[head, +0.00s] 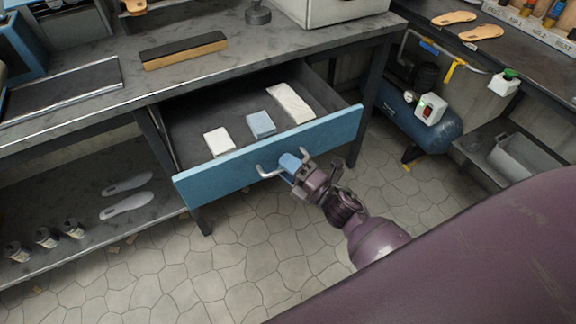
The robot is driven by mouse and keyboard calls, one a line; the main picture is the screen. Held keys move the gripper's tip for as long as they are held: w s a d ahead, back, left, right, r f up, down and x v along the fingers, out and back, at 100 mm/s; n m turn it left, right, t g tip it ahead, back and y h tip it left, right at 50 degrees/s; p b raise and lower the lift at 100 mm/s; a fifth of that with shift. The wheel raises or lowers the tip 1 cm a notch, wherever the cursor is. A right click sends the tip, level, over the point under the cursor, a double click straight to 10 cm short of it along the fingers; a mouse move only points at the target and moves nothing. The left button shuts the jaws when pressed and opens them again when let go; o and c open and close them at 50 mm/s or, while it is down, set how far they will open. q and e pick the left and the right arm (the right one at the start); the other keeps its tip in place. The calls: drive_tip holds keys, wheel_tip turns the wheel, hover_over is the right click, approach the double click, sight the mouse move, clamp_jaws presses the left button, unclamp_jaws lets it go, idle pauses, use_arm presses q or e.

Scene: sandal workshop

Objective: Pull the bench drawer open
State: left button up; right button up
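The bench drawer (228,170) has a blue front and stands well out from under the grey workbench (100,45). Inside the drawer are a white block (219,141), a light blue block (261,124) and a folded whitish cloth (291,103). A pale bar handle (267,172) is on the drawer front. My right gripper (291,165) is at the right part of the handle, its blue fingertips closed around the bar, partly hiding it. My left gripper is not in view.
The tiled floor (240,270) in front of the drawer is clear. Below the bench at left, a shelf (75,205) holds pale soles (127,206) and small bottles (46,237). A blue tank (430,128) stands at right, near a grey bin (520,158).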

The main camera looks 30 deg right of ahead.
drive_tip(key=v, duration=1)
drive_tip(key=shift+s+d, duration=0.2)
drive_tip(key=shift+s, duration=0.2)
drive_tip(key=d+f+m+g+h, duration=0.3)
drive_tip(key=m+h, duration=0.5)
drive_tip(key=m, duration=0.8)
drive_tip(key=s+a+f+m+g+p, duration=0.1)
drive_tip(key=s+f+m+g+p, duration=0.1)
drive_tip(key=s+m, duration=0.4)
drive_tip(key=s+f+g, duration=0.1)
drive_tip(key=s+g, duration=0.1)
drive_tip(key=s, duration=0.3)
drive_tip(key=shift+s+m, duration=0.2)
drive_tip(key=shift+m, duration=0.2)
